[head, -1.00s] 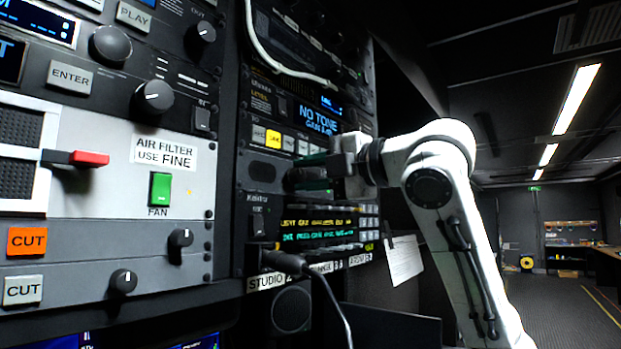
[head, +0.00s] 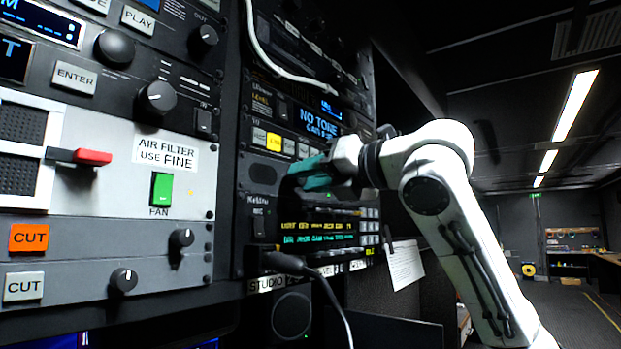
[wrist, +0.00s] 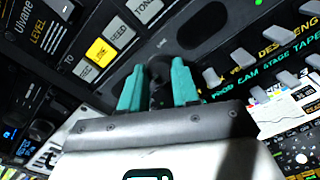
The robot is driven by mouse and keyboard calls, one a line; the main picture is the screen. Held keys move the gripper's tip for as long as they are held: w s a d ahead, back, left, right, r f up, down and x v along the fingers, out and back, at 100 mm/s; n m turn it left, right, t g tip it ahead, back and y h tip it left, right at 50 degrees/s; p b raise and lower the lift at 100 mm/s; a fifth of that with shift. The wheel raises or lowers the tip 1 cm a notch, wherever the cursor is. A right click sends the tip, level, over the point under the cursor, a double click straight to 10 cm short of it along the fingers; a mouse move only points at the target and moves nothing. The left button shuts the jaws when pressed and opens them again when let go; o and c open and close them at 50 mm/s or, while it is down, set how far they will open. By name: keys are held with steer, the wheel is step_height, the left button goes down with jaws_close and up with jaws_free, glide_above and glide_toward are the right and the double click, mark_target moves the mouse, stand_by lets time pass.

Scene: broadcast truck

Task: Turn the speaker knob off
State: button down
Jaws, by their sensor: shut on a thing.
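My gripper (head: 300,174) has teal fingers and reaches the dark rack panel from the right, just right of an oval speaker grille (head: 262,174). In the wrist view the fingers stand on both sides of a dark round knob (wrist: 159,70), which I take to be the speaker knob. My gripper is shut on it. In the head view the fingers hide the knob. Its pointer mark cannot be made out, so its setting does not show.
A row of buttons, one lit yellow (head: 274,141), lies just above the fingers. A lit text display (head: 318,232) lies below. A cable (head: 286,262) plugs in under it. A paper sheet (head: 405,264) hangs at the rack's right edge. The aisle at right is open.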

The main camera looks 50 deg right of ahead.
steer(key=n, duration=0.4)
steer(key=shift+f, duration=0.2)
steer(key=shift+n, duration=2.1)
steer(key=c, duration=0.8)
jaws_free()
steer(key=shift+r, duration=0.1)
steer(key=s+b, duration=0.2)
steer(key=s, duration=0.8)
steer(key=shift+s, duration=0.4)
